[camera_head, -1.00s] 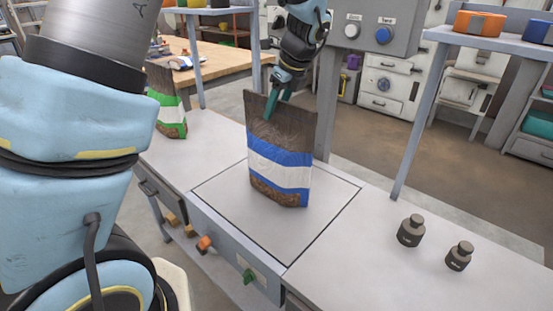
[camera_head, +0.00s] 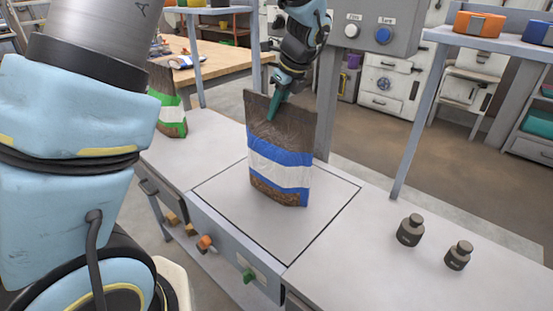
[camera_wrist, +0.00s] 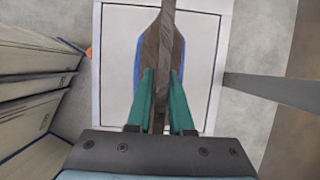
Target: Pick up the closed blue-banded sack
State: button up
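The blue-banded sack (camera_head: 281,160) is brown with a blue-white-blue band. It stands upright on the square plate (camera_head: 235,225) in the middle of the counter. My gripper (camera_head: 272,108) comes down from above at the sack's top edge, with one green finger in front of the brown film and the other hidden behind it. In the wrist view, the two fingers of my gripper (camera_wrist: 161,75) flank the thin brown top of the sack (camera_wrist: 165,20) closely and look shut on it. The sack's lower part is mostly hidden there.
A green-banded sack (camera_head: 170,112) stands at the left on the counter. Two dark weights (camera_head: 411,230) (camera_head: 458,255) stand at the right. A grey post (camera_head: 327,105) and control box (camera_head: 375,30) rise behind the sack. A shelf post (camera_head: 420,120) stands at the right.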

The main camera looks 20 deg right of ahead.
grip_shut()
dwell(0.9)
